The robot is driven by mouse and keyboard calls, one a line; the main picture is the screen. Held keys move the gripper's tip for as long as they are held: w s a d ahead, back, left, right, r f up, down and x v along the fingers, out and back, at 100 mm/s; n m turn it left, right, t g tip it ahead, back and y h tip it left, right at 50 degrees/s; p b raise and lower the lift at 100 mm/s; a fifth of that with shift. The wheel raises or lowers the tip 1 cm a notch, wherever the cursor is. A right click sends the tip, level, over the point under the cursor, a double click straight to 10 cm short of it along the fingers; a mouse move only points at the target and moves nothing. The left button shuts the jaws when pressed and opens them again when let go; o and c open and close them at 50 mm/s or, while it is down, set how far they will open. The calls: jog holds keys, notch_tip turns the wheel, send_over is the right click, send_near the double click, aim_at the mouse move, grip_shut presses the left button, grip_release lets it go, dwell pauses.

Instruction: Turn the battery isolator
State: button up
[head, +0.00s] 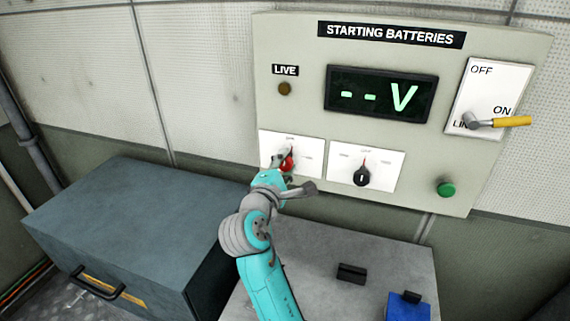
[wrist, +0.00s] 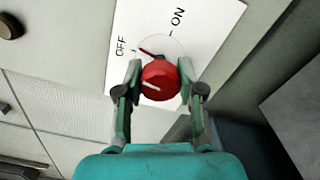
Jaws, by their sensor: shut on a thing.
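The battery isolator is a red round knob (wrist: 160,80) on a white plate (wrist: 200,25) marked OFF and ON. A thin red pointer at its top edge points towards OFF in the wrist view, and a pale line crosses its face. My gripper (wrist: 160,88) is shut on the knob, one finger on each side. In the head view the knob (head: 288,162) is at the lower left of the STARTING BATTERIES panel (head: 300,60), partly hidden by my gripper (head: 283,161).
A black knob (head: 362,176) is just right. A yellow-handled lever (head: 512,122) sits by ON. The display (head: 382,94) reads "--V"; the LIVE lamp (head: 285,88) looks unlit. A green button (head: 446,189) is lower right. A dark box (head: 125,215) stands left, a grey surface (head: 320,245) below.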

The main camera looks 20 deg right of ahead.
jog(key=m, duration=1.1)
jog(key=shift+m, duration=2.2)
jog(key=shift+f, duration=0.1)
jog(key=o, duration=1.2)
jog(key=shift+c, duration=0.2)
